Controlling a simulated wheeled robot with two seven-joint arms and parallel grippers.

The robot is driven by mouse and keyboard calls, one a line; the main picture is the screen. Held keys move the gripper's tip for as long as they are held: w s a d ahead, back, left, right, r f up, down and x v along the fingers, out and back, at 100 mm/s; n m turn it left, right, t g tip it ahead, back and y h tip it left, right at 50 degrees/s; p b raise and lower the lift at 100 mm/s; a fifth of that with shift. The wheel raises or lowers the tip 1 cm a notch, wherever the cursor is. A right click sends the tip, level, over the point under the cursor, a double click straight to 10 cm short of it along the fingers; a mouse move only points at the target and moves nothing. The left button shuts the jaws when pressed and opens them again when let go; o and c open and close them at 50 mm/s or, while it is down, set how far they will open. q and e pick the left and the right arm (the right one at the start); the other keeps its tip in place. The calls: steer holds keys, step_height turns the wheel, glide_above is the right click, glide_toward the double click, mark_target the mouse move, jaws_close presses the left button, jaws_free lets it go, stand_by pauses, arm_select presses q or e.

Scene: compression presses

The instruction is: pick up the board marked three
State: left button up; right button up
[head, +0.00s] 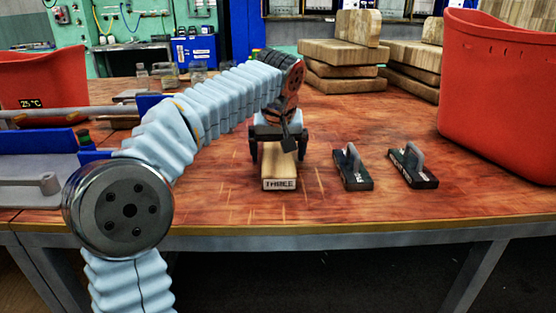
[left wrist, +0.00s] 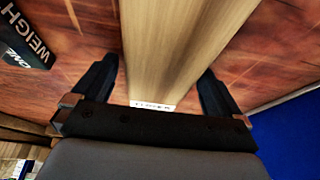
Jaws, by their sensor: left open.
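The board marked three (head: 279,176) is a light wooden block lying on the table, its "THREE" label facing the front edge. My left gripper (head: 279,158) is over it, pointing down, with one finger on each side of the board. In the left wrist view the board (left wrist: 178,45) runs between the two open fingers of the left gripper (left wrist: 158,88), with a visible gap on both sides. The gripper hides the board's far part in the head view. My right gripper is not in view.
Two dark weights with grey handles, a nearer one (head: 352,168) and another (head: 413,166), stand right of the board. A red bin (head: 497,100) is at the right, another red bin (head: 42,85) at the left. Stacked wooden boards (head: 343,55) are behind. The table front is clear.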

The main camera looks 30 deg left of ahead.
arm_select(q)
steer(key=c, duration=1.1)
steer(key=shift+c, duration=0.2)
